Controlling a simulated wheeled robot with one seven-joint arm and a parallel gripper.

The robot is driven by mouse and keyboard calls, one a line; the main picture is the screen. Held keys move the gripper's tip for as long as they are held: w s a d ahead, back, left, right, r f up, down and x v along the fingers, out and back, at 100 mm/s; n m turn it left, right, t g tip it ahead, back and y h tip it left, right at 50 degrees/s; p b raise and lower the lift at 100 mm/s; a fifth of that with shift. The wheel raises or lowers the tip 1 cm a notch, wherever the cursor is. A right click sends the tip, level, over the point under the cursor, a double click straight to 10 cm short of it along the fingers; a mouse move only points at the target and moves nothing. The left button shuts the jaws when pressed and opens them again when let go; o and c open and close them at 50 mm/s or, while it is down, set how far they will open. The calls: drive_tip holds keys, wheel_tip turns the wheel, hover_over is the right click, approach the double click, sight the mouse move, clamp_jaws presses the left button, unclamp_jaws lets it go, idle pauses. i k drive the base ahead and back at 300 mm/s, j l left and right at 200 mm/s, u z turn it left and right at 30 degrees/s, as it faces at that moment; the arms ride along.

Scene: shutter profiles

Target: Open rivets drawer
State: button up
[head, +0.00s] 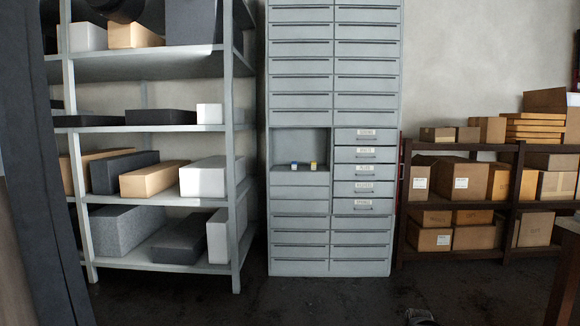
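A tall grey drawer cabinet (300,268) stands against the wall in the middle of the head view. Its right column has several labelled drawers with handles, running from the top labelled drawer (350,138) down to the bottom labelled drawer (345,206). All of them look shut. The label print is too small to read, so I cannot tell which is the rivets drawer. I cannot make out my gripper in this view.
An open niche (300,146) left of the labelled drawers holds two small items. A grey shelf (150,65) with blocks stands left; a dark rack (512,200) with cardboard boxes stands right. The floor (310,300) before the cabinet looks mostly clear.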

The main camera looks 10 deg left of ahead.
sight(342, 154)
drive_tip(key=i+j+u, duration=0.1)
drive_tip(key=i+j, duration=0.55)
drive_tip(key=i, duration=0.25)
drive_tip(key=i+j+u, duration=0.15)
drive_tip(key=i+j, duration=0.15)
drive_tip(key=i, duration=0.15)
drive_tip(key=i+j, duration=0.25)
drive_tip(key=i, duration=0.25)
drive_tip(key=i+j+u, duration=0.15)
drive_tip(key=i, duration=0.3)
drive_tip(key=j, duration=0.1)
